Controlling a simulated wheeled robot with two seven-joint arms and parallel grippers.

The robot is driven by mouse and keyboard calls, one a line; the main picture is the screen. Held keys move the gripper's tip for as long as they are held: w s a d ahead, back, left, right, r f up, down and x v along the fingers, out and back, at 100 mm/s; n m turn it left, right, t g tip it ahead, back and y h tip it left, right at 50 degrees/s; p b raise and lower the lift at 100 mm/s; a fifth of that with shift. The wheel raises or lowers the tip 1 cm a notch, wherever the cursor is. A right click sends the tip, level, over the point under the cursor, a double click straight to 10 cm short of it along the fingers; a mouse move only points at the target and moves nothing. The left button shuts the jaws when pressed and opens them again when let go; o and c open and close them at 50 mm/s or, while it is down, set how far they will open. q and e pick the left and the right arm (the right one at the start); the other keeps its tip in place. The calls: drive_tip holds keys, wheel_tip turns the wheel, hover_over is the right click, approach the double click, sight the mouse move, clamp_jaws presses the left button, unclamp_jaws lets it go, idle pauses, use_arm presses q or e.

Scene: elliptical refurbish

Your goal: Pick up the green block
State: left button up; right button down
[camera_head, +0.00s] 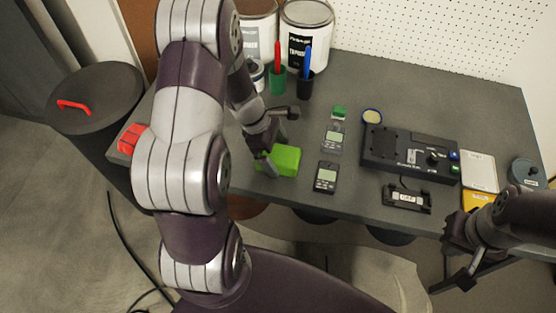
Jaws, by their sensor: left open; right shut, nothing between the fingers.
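The bright green block (287,160) lies on the grey table, left of the middle. My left gripper (275,162) is open at the block's left side, with its fingers pointing down and close to it. One finger shows in front of the block's left end; I cannot tell whether it touches. Part of the block's left side is hidden by the gripper. My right gripper (457,268) is shut and empty at the lower right, by the table's front edge and far from the block.
A dark meter (326,177) and a second meter (334,139) lie right of the block. A black device (410,152) stands further right. Paint cans (306,38) and pen cups (278,80) stand behind. A red object (131,138) sits at the left table edge, near a dark bin (95,98).

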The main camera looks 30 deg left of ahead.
use_arm(q)
drive_tip(key=shift+x, duration=0.8)
drive_tip(key=shift+f, duration=0.2)
drive_tip(key=c, duration=1)
